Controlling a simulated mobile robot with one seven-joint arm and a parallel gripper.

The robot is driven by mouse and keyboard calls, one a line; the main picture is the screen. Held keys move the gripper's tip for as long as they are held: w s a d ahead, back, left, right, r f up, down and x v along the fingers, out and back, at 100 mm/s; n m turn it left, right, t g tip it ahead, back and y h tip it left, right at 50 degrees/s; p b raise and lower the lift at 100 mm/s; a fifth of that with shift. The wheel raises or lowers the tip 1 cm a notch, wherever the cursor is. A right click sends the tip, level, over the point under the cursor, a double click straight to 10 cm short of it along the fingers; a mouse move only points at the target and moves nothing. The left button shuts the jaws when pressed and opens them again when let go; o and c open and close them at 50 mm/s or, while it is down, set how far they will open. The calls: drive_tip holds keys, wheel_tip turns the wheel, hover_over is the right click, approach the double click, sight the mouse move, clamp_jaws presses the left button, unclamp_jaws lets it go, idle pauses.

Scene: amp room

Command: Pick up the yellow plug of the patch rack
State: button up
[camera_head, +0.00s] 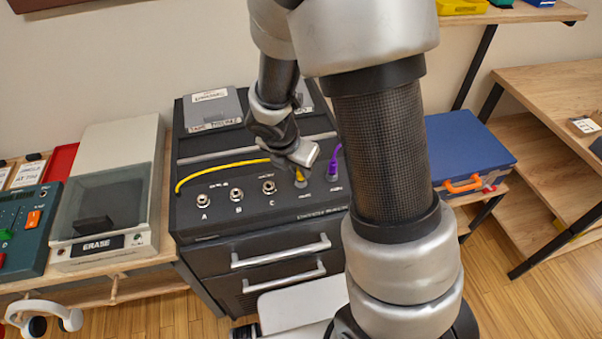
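The patch rack (222,224) is a dark cabinet with a sloped panel and silver sockets marked A, B and C. The yellow plug (300,178) stands in a socket right of C. Its yellow cable (225,166) arches left across the panel. A purple plug (334,166) stands just to its right. My gripper (304,163) is over the panel, right at the top of the yellow plug. The gripper body hides part of the plug and cable, and I cannot tell whether the fingers touch or grip it.
Flat boxes (212,108) lie on the rack's top behind the panel. A grey eraser machine (100,200) stands left, and a blue case (465,140) with an orange handle lies right. My arm hides the area just right of the purple plug.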

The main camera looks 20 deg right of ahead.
clamp_jaws()
drive_tip(key=shift+r, duration=0.1)
wheel_tip(320, 180, up, 10)
drive_tip(key=p, duration=0.3)
drive_tip(key=shift+p, duration=0.35)
drive_tip(key=shift+a, duration=0.1)
